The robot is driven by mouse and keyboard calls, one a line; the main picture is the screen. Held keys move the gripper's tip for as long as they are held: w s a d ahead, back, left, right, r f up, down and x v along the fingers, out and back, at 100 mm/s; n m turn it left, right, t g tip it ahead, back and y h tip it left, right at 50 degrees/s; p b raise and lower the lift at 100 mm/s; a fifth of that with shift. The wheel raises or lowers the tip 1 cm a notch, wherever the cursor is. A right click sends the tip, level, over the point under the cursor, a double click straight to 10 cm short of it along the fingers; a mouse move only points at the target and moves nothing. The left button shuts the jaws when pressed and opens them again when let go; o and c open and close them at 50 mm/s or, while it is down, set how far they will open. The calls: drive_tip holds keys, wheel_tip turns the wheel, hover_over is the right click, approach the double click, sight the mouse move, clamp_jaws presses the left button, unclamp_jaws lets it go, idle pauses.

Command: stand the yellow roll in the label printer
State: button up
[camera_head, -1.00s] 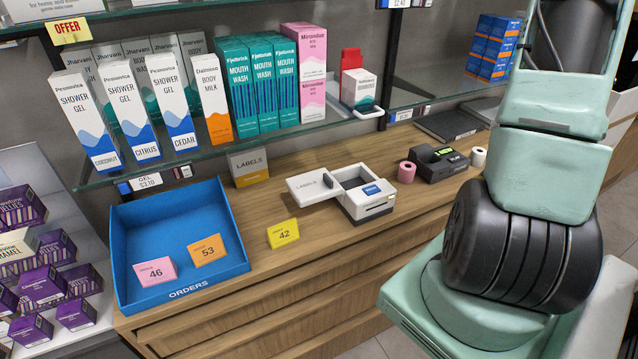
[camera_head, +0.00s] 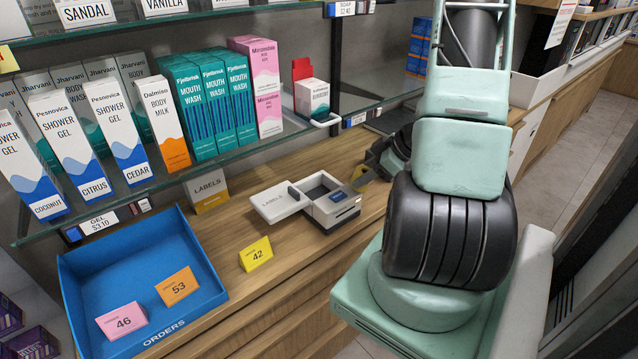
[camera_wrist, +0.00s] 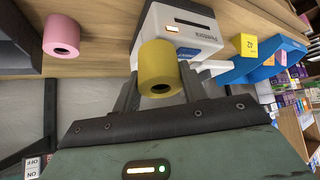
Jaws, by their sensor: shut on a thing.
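The white label printer (camera_head: 334,212) stands on the wooden counter with its lid (camera_head: 274,203) swung open to the left. Its compartment shows no roll inside. In the wrist view the printer (camera_wrist: 186,22) is just beyond my fingers, its slotted front showing. My gripper (camera_wrist: 158,90) is shut on the yellow roll (camera_wrist: 158,66), with one finger on each side of it. In the head view a small yellow patch (camera_head: 361,173), likely the roll, shows right of the printer. My arm hides most of the gripper there.
A pink roll (camera_wrist: 61,35) stands on the counter to the left in the wrist view. A LABELS box (camera_head: 208,192), a yellow 42 card (camera_head: 256,254) and a blue ORDERS tray (camera_head: 80,290) are left of the printer. A glass shelf (camera_head: 150,190) with boxes overhangs the counter's back.

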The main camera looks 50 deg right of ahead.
drive_tip(key=w+a, duration=0.1)
drive_tip(key=w, duration=0.2)
drive_tip(key=w+a+f, duration=0.1)
drive_tip(key=w, duration=0.2)
drive_tip(key=w+a+f, duration=0.1)
drive_tip(key=w, duration=0.2)
drive_tip(key=shift+w+a+f, duration=0.1)
drive_tip(key=shift+a+f, duration=0.1)
drive_tip(key=shift+f, duration=0.05)
drive_tip(key=f, duration=0.2)
drive_tip(key=w+f, duration=0.1)
drive_tip(key=f, duration=0.1)
drive_tip(key=shift+a+b, duration=0.3)
drive_tip(key=shift+w+r+g+p, duration=0.25)
drive_tip(key=shift+r+g+p, duration=0.35)
drive_tip(key=shift+p, duration=0.4)
drive_tip(key=shift+a+r+g+h+p, duration=0.1)
drive_tip(key=shift+r+g+h+p, duration=0.1)
drive_tip(key=shift+g+h+p, duration=0.25)
drive_tip(key=shift+w+f+g+p, duration=0.1)
drive_tip(key=shift+g+p, duration=0.45)
drive_tip(key=shift+p, duration=0.2)
drive_tip(key=shift+f, duration=0.55)
